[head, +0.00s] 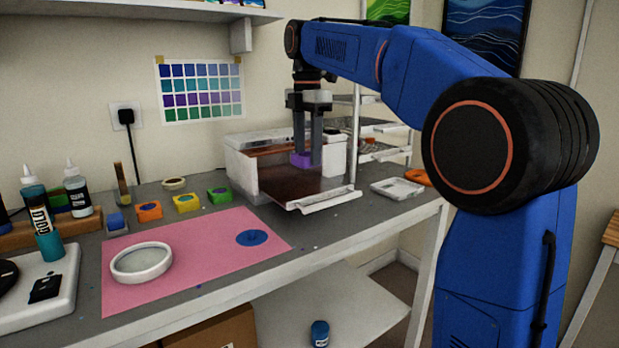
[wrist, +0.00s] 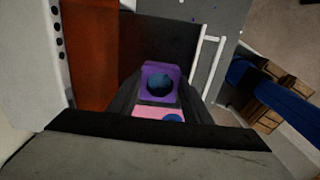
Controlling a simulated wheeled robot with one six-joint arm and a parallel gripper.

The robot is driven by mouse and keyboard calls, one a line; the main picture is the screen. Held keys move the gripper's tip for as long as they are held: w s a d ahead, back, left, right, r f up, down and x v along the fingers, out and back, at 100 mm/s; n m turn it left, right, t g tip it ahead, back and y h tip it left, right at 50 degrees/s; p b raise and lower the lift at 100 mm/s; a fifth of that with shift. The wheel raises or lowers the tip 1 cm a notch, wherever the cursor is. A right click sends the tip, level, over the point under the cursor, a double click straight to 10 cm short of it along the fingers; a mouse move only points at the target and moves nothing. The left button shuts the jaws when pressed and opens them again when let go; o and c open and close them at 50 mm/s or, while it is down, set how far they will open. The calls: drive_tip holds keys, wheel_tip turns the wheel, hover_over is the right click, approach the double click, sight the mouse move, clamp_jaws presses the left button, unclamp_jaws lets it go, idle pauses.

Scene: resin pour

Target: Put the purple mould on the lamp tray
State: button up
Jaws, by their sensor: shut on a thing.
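The purple mould (head: 301,160) is a small block between the two fingers of my gripper (head: 307,158), which points straight down. The mould (wrist: 160,70) also shows in the wrist view, with a round dark blue hollow. My gripper is shut on it. The lamp tray (head: 300,195) is a brown, shiny plate with a white front handle, slid out of a white lamp box (head: 243,165). The mould is over the tray's rear right part in the head view. I cannot tell whether it touches the tray. My fingers hide part of the mould.
Orange (head: 149,211), yellow (head: 187,203) and green (head: 219,195) moulds stand left of the lamp box. A pink mat (head: 200,262) holds a white ring dish (head: 141,262) and a blue disc (head: 251,238). A small shelf rack (head: 385,127) stands behind on the right.

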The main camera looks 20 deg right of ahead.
sight(307, 188)
drive_tip(key=shift+f, duration=3.2)
drive_tip(key=o, duration=1)
drive_tip(key=shift+f, duration=0.1)
drive_tip(key=shift+o, duration=0.2)
wheel_tip(307, 188, up, 12)
